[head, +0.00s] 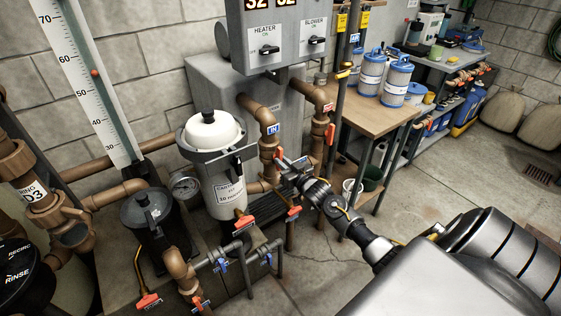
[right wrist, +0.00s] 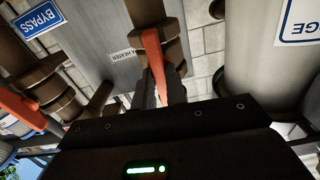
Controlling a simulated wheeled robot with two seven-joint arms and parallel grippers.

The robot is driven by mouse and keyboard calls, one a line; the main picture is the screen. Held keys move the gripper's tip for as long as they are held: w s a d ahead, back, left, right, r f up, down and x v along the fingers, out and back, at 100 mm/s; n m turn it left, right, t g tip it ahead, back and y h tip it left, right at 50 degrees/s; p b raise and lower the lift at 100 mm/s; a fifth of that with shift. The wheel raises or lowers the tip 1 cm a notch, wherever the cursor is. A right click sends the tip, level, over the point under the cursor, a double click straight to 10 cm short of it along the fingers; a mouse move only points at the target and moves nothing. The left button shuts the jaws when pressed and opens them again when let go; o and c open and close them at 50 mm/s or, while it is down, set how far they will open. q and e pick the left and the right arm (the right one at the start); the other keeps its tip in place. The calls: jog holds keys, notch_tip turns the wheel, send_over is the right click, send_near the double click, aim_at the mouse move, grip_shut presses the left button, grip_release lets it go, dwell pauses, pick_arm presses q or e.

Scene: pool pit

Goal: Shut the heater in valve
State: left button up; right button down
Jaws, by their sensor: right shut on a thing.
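The heater in valve sits on a brown pipe below the blue IN tag (head: 273,129) in the head view. Its orange handle (head: 279,153) shows just beyond my right gripper (head: 285,168). In the right wrist view the orange handle (right wrist: 154,50) runs roughly along the brown pipe (right wrist: 146,12) behind it, beside a small white HEATER label (right wrist: 122,54). My left gripper is not in view.
The grey heater cabinet (head: 213,78) stands behind the pipes. A second orange handle (head: 331,134) is on the pipe to the right, and another (head: 294,211) is below. A white canister (head: 226,188) stands close left. Open floor (head: 420,190) lies right.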

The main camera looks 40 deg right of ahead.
jog(key=m+p, duration=0.2)
jog(key=m, duration=0.2)
jog(key=m+p, duration=0.2)
jog(key=m, duration=0.3)
jog(key=m+p, duration=0.2)
jog(key=m, duration=0.2)
jog(key=shift+r+m+p, duration=0.3)
jog(key=shift+m, duration=0.1)
jog(key=m, duration=0.2)
jog(key=m+p, duration=0.1)
jog(key=m, duration=0.1)
jog(key=shift+f, duration=0.35)
jog(key=c, duration=1.3)
grip_release()
jog(key=s+p, duration=0.4)
jog(key=s, duration=0.3)
jog(key=shift+a, duration=0.1)
